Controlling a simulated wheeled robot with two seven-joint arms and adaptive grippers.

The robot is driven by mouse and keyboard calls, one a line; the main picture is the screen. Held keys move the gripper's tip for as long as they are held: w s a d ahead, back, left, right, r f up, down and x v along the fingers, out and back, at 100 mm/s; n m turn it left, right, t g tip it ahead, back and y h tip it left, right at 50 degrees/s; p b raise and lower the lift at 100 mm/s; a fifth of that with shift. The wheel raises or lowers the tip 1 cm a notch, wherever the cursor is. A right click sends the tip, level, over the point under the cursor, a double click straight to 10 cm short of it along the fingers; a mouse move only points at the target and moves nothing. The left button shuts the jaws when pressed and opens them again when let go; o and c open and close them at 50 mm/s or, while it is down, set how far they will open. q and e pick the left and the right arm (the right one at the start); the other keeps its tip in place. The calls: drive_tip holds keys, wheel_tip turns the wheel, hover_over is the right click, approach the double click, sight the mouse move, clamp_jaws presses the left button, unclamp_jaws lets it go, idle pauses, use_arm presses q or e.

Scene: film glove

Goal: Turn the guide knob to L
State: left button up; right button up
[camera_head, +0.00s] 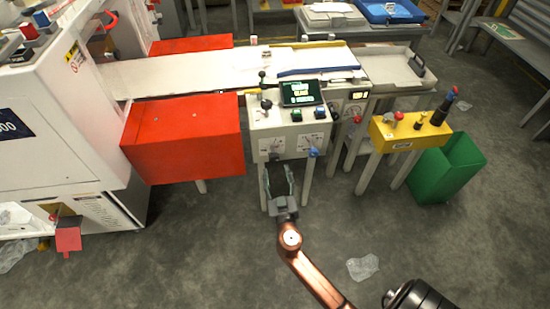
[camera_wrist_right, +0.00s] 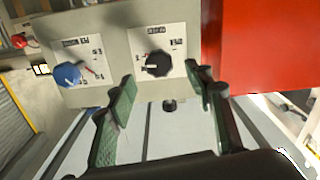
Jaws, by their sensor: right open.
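The control box (camera_head: 290,125) has two dial plates on its front, each with a knob. A blue knob (camera_head: 313,152) is on the right plate; it also shows in the right wrist view (camera_wrist_right: 67,74). A black knob (camera_wrist_right: 156,64) is on the other plate in the wrist view, with a pale mark on it. The plate labels are too small to read, so I cannot tell which one is the guide knob. My right gripper (camera_head: 277,168) is open and empty, in front of the black knob; its fingers (camera_wrist_right: 164,80) are apart below it. My left gripper is not in view.
A red box (camera_head: 185,137) stands close left of the control box. A small screen (camera_head: 300,93) and a black lever are on top. A yellow button stand (camera_head: 410,130) and a green bin (camera_head: 447,170) are right. The floor in front is mostly clear.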

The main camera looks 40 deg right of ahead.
sight(274, 161)
drive_tip(key=x, duration=0.6)
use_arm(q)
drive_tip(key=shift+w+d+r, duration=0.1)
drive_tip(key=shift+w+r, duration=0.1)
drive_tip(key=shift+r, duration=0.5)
use_arm(e)
drive_tip(key=shift+w+d, duration=0.45)
drive_tip(key=shift+w, duration=0.1)
drive_tip(key=shift+c, duration=0.4)
drive_tip(key=c, duration=1.1)
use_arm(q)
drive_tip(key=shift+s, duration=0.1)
